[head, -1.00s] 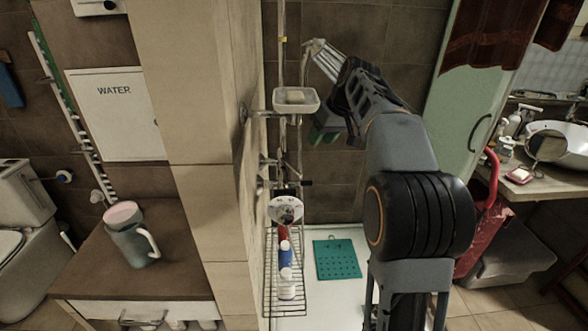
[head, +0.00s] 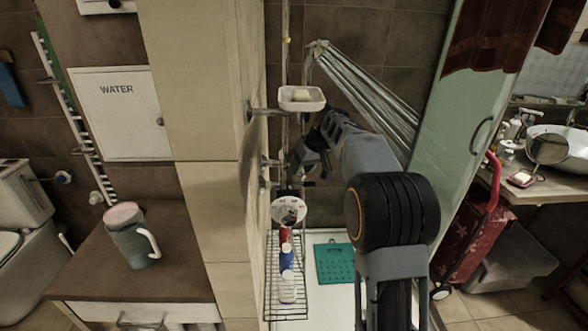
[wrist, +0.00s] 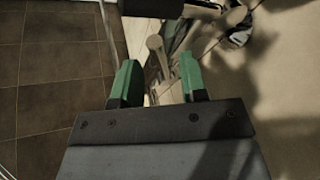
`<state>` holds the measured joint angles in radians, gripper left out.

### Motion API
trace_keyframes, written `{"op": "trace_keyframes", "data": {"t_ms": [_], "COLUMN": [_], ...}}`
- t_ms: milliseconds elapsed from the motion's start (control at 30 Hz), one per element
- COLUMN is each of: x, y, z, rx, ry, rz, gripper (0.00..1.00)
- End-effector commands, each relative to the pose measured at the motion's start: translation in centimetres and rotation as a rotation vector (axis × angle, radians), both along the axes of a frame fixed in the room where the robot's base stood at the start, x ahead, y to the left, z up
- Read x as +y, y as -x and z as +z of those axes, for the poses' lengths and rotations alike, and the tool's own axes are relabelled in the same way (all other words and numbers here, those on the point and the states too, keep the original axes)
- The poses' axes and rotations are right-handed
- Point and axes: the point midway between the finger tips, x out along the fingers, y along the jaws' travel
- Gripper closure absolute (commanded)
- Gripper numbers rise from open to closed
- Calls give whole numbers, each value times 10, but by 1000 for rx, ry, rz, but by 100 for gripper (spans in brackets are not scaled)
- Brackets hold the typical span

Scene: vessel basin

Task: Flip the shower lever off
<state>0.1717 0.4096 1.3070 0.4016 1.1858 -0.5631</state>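The shower fitting (head: 268,172) projects from the tiled wall below the soap dish, left of my gripper. Its lever is hard to single out in the head view. In the wrist view a pale knob-ended stem (wrist: 156,48), possibly the lever, stands just beyond and between my fingertips. My gripper (head: 306,163) shows green fingertips in the head view, close to the fitting's right side. In the wrist view my gripper (wrist: 158,82) is open, its fingers apart with nothing clamped. The shower head (head: 318,46) is above, with pale streaks like running water slanting down right.
A soap dish (head: 301,98) juts out just above my gripper. A wire rack (head: 270,290) with bottles and a teal mat (head: 334,263) lie below. A green panel (head: 452,120) stands at right; a tiled pillar (head: 205,130) is at left.

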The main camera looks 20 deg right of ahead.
Motion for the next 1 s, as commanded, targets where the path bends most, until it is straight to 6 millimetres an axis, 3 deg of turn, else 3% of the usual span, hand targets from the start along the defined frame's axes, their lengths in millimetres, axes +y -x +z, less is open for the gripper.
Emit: {"op": "trace_keyframes", "data": {"t_ms": [433,833,1000], "x": [5,4,6], "y": [-2,-2,-2], "z": [-5,-5,-5], "rx": [0,0,0], "ry": [3,2,3], "rz": [1,0,1], "gripper": [62,100,100]}}
